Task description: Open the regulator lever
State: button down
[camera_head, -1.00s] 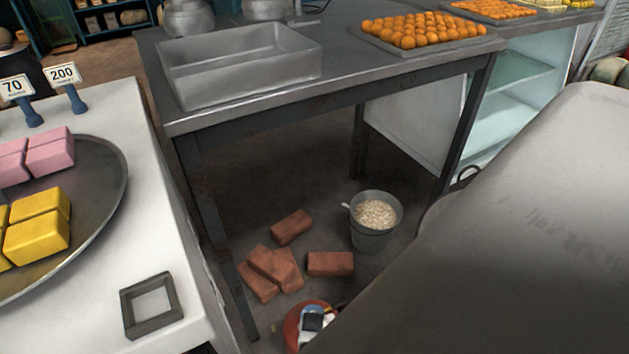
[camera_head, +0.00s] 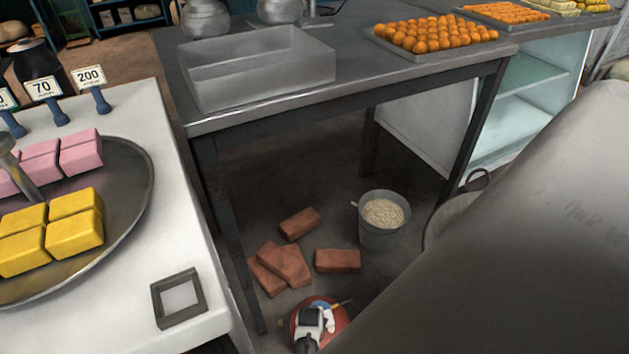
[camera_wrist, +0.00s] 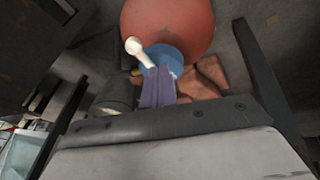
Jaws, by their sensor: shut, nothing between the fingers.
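The red gas cylinder (camera_wrist: 165,22) stands on the floor. Its blue regulator (camera_wrist: 172,56) is on top, with a white lever (camera_wrist: 140,50) sticking out to the left in the wrist view. In the head view the cylinder (camera_head: 338,315) is at the bottom edge, partly covered by my gripper (camera_head: 309,322). My gripper's purple fingers (camera_wrist: 158,82) are together and empty. Their tips are at the regulator's near side in the wrist view, below and right of the lever's round end. I cannot tell whether they touch it. The lever's base is partly hidden.
Several bricks (camera_head: 284,265) and a bucket (camera_head: 382,224) stand beside the cylinder. A metal table (camera_head: 345,85) stands behind, its leg (camera_head: 240,250) to the left. A white counter (camera_head: 205,240) with a round tray (camera_head: 135,220) is farther left.

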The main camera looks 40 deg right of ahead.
jog(key=v, duration=1.1)
jog(key=shift+a, duration=0.1)
